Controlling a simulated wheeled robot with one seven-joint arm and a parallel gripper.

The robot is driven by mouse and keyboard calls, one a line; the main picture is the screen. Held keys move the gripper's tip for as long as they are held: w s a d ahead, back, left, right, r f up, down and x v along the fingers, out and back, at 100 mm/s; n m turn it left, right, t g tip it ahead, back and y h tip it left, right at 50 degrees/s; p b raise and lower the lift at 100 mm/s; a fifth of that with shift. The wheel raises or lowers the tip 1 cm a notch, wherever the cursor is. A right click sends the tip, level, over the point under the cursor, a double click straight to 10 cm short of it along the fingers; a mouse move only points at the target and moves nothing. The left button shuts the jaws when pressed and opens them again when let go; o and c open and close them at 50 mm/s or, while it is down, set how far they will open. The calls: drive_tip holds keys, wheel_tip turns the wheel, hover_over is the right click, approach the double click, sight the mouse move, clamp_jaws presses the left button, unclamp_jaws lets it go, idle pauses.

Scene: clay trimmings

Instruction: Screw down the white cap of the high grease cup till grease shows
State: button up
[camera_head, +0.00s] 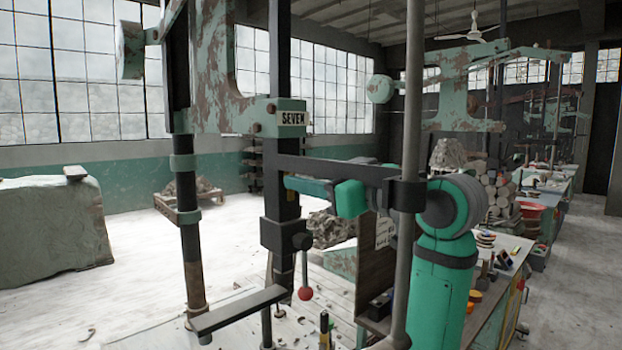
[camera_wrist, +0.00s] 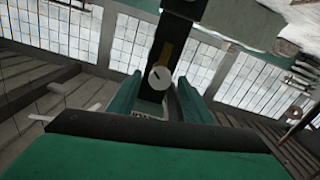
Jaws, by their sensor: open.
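The white cap (camera_wrist: 159,77) is a small round disc with a dark line across its face. In the wrist view it shows against a dark upright post (camera_wrist: 166,50), by a brownish-yellow strip. My gripper (camera_wrist: 157,92) is open, with one green finger on each side of the cap's lower edge in the picture. I cannot tell whether the fingertips reach around the cap or stop short of it; no contact shows. In the head view my gripper (camera_head: 297,184) is by the dark post under the "SEVEN" plate (camera_head: 291,118). The cap and any grease cannot be made out there.
A grey round column (camera_head: 408,150) stands close before my arm, and a dark crossbar (camera_head: 340,167) runs just above my gripper. A red-knobbed lever (camera_head: 305,293) and a flat bar (camera_head: 238,310) are below. The pale floor at left is mostly open.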

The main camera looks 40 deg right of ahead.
drive_tip(key=shift+w, duration=0.15)
drive_tip(key=c, duration=1.1)
drive_tip(key=shift+o, duration=0.2)
drive_tip(key=shift+m, duration=0.3)
